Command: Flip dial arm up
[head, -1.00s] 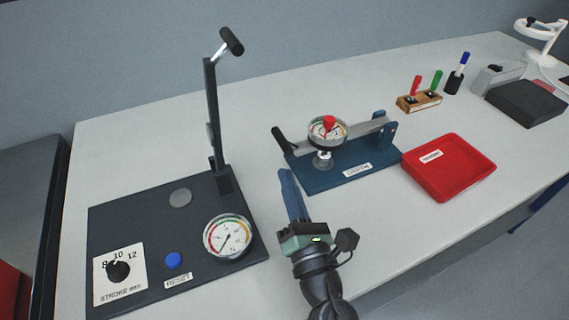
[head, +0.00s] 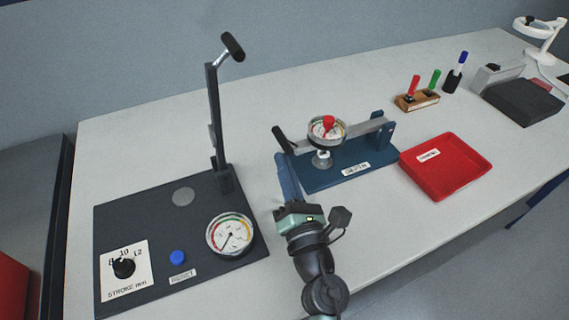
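The dial arm (head: 357,132) is a grey bar hinged at the right on a blue bracket of the blue base (head: 343,176). It lies low across the base, with a black handle (head: 283,139) at its left end. A round dial gauge (head: 322,131) with a red knob (head: 328,121) sits on the arm. My gripper (head: 284,160) is at the left edge of the blue base, its fingertips just below the black handle. Its blue fingers are seen nearly edge-on, so the gap between them does not show. I cannot tell whether it touches the handle.
A black press fixture with a tall lever (head: 215,125), gauge (head: 230,235), blue button (head: 177,257) and stroke knob (head: 123,267) stands at the left. A red tray (head: 447,180) lies at the right. A wooden block (head: 416,102) with pens stands behind it. Bare table lies between.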

